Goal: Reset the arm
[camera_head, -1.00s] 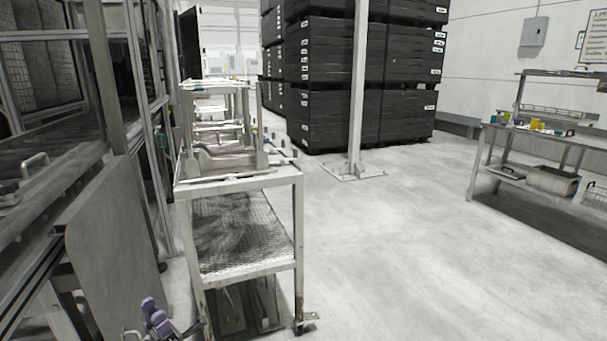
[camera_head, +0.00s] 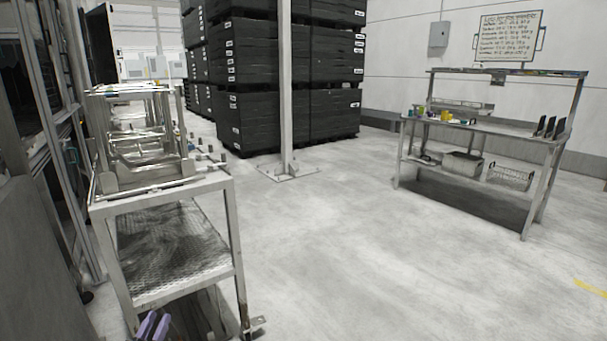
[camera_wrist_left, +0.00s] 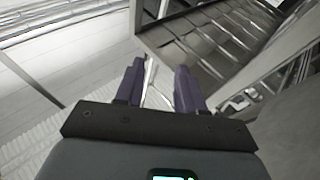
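My left gripper (camera_head: 153,326) shows at the bottom edge of the head view, with only its purple fingers visible. In the left wrist view its two purple fingers (camera_wrist_left: 157,76) stand apart, with a gap and nothing held between them. The fingers are in front of the lower part of a metal cart (camera_head: 165,191). I cannot tell whether they are clear of it. My right gripper is in neither view.
A metal frame fixture (camera_head: 145,168) sits on the cart's top. Stacked black crates (camera_head: 288,116) and a white post (camera_head: 286,90) stand behind. A workbench (camera_head: 490,131) with small items is at right. Open floor (camera_head: 350,230) lies between the cart and bench.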

